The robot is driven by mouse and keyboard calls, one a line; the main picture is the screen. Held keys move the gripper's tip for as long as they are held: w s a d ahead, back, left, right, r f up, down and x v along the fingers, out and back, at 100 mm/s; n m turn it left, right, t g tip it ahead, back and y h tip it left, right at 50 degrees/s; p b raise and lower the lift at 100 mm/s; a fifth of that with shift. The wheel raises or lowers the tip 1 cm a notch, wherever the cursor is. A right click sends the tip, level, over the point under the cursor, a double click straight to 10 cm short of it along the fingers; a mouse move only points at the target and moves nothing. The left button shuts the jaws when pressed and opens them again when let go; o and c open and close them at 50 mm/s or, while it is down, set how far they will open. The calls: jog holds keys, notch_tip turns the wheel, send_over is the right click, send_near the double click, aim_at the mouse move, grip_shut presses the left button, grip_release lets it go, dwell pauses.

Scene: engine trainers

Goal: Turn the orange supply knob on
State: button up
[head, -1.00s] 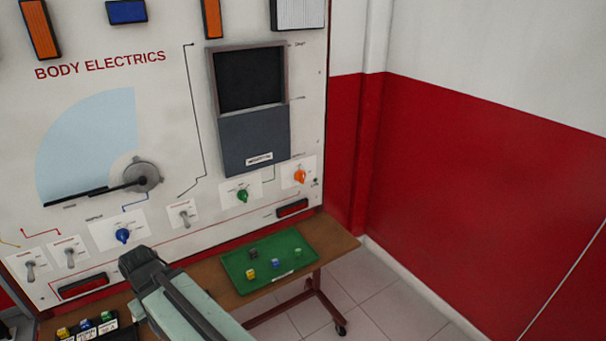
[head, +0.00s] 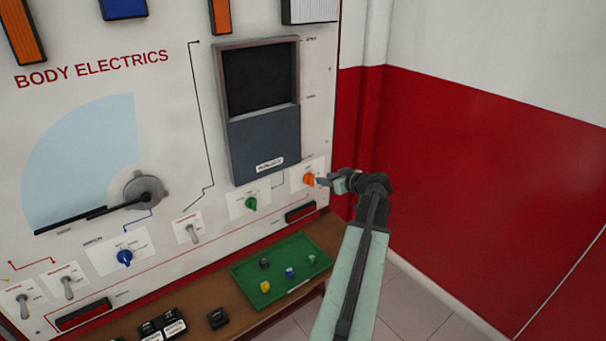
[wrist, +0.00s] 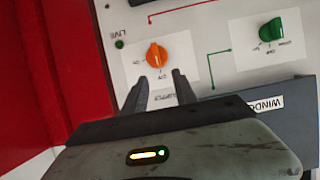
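The orange supply knob (head: 309,179) sits on a white plate at the lower right of the board. In the wrist view the orange knob (wrist: 156,54) is upside down, with its plate lettering partly hidden by my gripper. My gripper (wrist: 160,80) is open, its two dark fingers apart and pointing at the knob, with nothing between them. In the head view my gripper (head: 322,182) is just right of the knob, very close to it. I cannot tell whether it touches.
A green knob (head: 251,204) is left of the orange one, and a blue knob (head: 125,257) is farther left. A small green lamp (wrist: 119,44) is beside the orange plate. A green tray (head: 245,270) with small blocks lies on the bench below. The red wall (head: 480,190) is close on the right.

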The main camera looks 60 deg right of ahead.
aim_at(313, 175)
jog(key=b+x, duration=0.3)
jog(key=x, duration=0.5)
jog(key=shift+d+r, duration=0.1)
jog(key=shift+d, duration=0.1)
jog(key=shift+s+r, duration=0.1)
grip_shut()
